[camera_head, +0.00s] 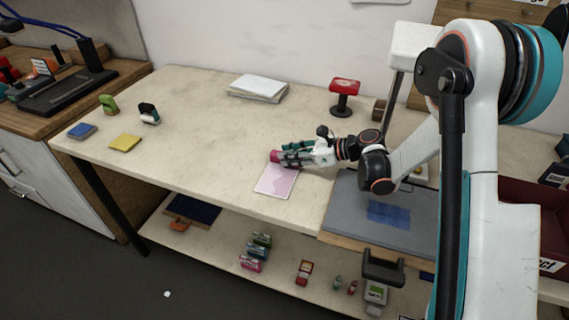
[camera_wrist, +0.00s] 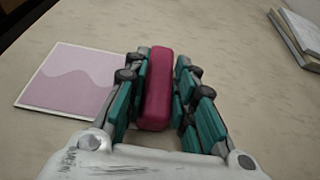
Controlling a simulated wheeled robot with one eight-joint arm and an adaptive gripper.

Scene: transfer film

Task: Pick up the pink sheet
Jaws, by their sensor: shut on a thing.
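The pink sheet (camera_head: 275,181) lies flat on the light table, a pale pink sheet with a white border and a wavy darker shape. It also shows in the wrist view (camera_wrist: 68,80), to the left of my gripper. My gripper (camera_head: 280,157) is at the sheet's far edge, low over the table. In the wrist view my gripper (camera_wrist: 157,75) is shut on a magenta block (camera_wrist: 157,95), which stands lengthwise between the teal finger pads. The block (camera_head: 275,156) also shows at the fingertips in the head view. The sheet is not between the fingers.
A stack of white sheets (camera_head: 258,86) lies at the table's back. A red-topped stand (camera_head: 344,96) is behind my arm. A yellow pad (camera_head: 125,142), a blue pad (camera_head: 82,131) and two small stamp-like items are at the left. The table's middle left is clear.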

